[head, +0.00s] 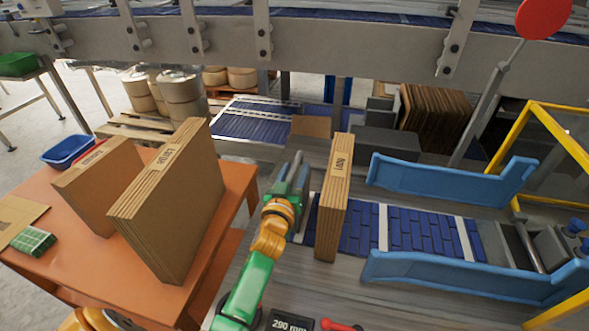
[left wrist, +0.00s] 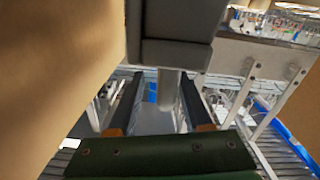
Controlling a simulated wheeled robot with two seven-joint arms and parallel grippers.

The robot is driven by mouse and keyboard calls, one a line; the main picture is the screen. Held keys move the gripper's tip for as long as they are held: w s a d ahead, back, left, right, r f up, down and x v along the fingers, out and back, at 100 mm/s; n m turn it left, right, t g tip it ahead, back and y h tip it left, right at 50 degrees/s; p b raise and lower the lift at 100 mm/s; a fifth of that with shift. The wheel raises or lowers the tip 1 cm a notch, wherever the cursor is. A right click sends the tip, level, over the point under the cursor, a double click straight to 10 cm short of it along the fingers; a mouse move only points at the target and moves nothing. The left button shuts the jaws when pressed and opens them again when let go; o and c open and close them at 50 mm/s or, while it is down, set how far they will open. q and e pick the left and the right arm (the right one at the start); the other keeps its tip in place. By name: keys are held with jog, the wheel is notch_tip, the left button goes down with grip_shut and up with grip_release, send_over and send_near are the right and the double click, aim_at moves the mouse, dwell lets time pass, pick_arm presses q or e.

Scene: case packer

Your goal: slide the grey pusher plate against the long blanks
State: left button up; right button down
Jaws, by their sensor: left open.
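A tall stack of brown blanks (head: 328,215) stands on edge at the left end of the blue belt; its label is too small to read surely. My left gripper (head: 292,174) is just left of this stack, with its jaws apart. A grey upright part (head: 303,212), apparently the pusher plate, shows narrowly between gripper and stack, mostly hidden. In the left wrist view a grey block (left wrist: 176,55) with a round grey post is in front of the open fingers (left wrist: 160,92). I cannot tell whether the fingers touch it. My right gripper is not in view.
Two more blank stacks (head: 165,205) (head: 98,185) stand on the orange table (head: 215,235) at left. Blue side guides (head: 450,185) (head: 470,275) flank the blue belt (head: 420,232). A yellow frame (head: 560,135) stands at right. Brown cardboard (left wrist: 50,70) fills the wrist view's left side.

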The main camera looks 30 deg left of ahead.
pick_arm(q)
jog(key=shift+w+a, duration=0.1)
jog(key=shift+w, duration=0.15)
jog(key=shift+s+a, duration=0.1)
jog(key=shift+a, duration=0.1)
grip_shut()
dwell(1.1)
